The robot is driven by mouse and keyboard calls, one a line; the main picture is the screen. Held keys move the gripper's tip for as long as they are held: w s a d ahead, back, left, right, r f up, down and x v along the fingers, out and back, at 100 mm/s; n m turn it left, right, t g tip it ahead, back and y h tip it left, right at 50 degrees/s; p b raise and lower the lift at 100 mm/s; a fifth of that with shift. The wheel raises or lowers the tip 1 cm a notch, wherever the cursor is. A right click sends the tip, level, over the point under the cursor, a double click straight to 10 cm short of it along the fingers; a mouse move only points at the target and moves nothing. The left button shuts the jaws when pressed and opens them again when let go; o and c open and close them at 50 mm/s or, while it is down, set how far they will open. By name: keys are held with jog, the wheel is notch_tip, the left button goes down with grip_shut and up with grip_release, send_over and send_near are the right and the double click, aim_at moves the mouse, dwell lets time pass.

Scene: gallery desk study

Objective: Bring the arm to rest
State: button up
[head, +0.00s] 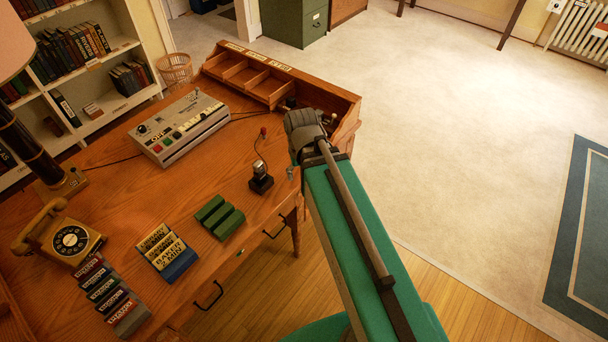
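My arm, with a green link, reaches from the bottom of the head view up to the right end of the wooden desk (110,190). Its dark grey end part (305,128) is over or beside the desk's right edge. The fingers of my gripper cannot be made out from this angle, so I cannot tell whether they are open or shut or hold anything. The arm hides part of the desk's right side.
On the desk are a grey button console (180,125), a small device with a red-tipped stalk (261,180), green blocks (219,217), labelled boxes (167,250), a yellow rotary phone (72,240), a lamp and a pigeonhole rack (250,78). Open carpet (450,130) lies right.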

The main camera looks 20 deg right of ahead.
jog(key=shift+s+d+n, duration=0.25)
jog(key=shift+s+n, duration=0.05)
jog(key=shift+s, duration=0.1)
dwell(1.2)
jog(key=shift+c, duration=1.3)
jog(key=shift+d, duration=0.1)
jog(key=shift+w, duration=0.1)
